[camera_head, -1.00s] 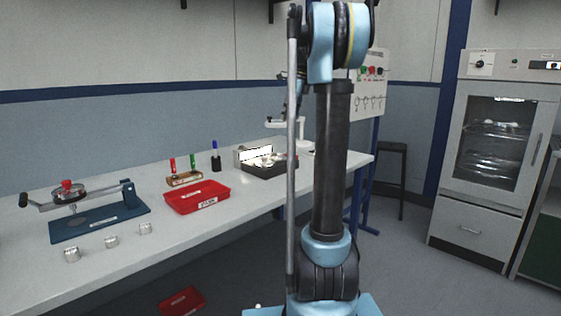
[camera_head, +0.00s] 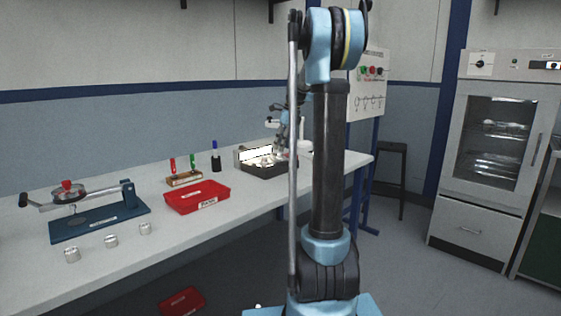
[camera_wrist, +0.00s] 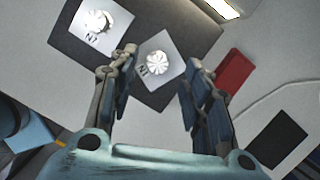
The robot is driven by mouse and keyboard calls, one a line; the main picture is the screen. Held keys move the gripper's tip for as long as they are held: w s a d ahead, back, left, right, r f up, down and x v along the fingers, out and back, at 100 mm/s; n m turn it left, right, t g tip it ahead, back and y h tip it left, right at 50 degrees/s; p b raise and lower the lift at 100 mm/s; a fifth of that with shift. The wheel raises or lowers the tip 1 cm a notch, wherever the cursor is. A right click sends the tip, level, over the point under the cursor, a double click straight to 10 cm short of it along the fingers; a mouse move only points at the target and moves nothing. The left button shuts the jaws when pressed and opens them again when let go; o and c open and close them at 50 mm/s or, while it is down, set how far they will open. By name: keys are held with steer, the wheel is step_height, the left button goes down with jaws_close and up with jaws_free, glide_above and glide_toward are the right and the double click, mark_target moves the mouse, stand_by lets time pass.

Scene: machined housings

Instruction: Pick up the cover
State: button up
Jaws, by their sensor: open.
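In the wrist view, two pale square pieces with round, ribbed centres lie on a dark tray (camera_wrist: 58,38). One piece (camera_wrist: 175,78) appears between my gripper's fingers; the other (camera_wrist: 122,18) lies to the upper left. In the head view, the dark tray (camera_head: 268,172) is at the bench's far end, with my gripper partly hidden behind my arm.
A red tray (camera_head: 197,198), a wooden marker stand (camera_head: 184,179), a blue press fixture (camera_head: 100,221) and several small metal cylinders (camera_head: 111,241) are on the bench (camera_head: 140,268). A red block (camera_wrist: 235,71) lies right of the tray in the wrist view. Another red bin (camera_head: 182,301) is below.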

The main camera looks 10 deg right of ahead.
mark_target(280, 156)
steer(key=shift+x, duration=1.85)
steer(key=shift+c, duration=0.5)
jaws_close()
